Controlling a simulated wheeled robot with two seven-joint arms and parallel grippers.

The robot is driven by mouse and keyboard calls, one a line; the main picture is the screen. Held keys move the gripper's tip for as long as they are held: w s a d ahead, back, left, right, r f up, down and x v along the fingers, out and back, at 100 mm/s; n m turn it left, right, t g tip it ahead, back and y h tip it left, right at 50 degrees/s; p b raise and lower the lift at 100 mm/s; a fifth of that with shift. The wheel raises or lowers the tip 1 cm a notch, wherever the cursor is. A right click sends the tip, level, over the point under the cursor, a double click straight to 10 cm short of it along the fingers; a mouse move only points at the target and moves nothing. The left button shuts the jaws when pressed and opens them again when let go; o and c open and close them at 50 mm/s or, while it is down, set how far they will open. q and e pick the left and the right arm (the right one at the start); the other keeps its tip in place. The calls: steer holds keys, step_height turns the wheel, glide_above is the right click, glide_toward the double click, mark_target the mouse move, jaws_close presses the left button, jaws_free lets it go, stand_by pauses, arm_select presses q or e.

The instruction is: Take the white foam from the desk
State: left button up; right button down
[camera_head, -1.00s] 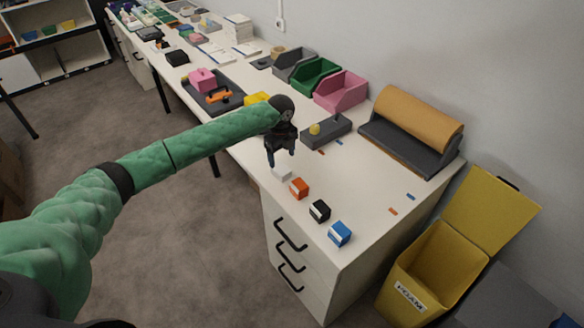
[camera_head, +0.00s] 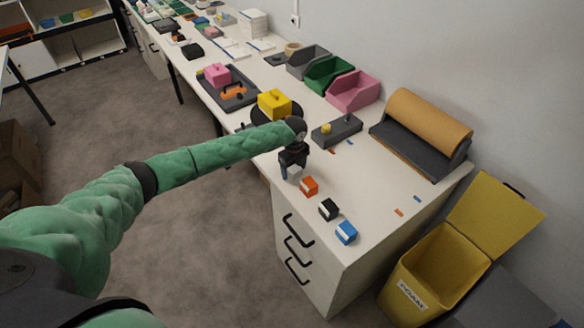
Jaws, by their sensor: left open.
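The white foam is a small pale block (camera_head: 295,175) at the front edge of the white desk (camera_head: 372,205), at the left end of a row of small blocks. My left gripper (camera_head: 291,174) points down over it, with the fingers low and around or just in front of the block. The gripper is open, and its dark fingers partly hide the block. I cannot tell whether the fingers touch it. My right gripper is not in view.
An orange block (camera_head: 309,186), a black block (camera_head: 328,209) and a blue block (camera_head: 346,232) stand in the row to the right. A yellow bin (camera_head: 425,275) with an open lid stands on the floor. A grey holder with a brown roll (camera_head: 428,118) is behind.

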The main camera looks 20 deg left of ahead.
arm_select(q)
steer(key=shift+f, duration=0.1)
steer(key=c, duration=1)
steer(key=shift+c, duration=0.3)
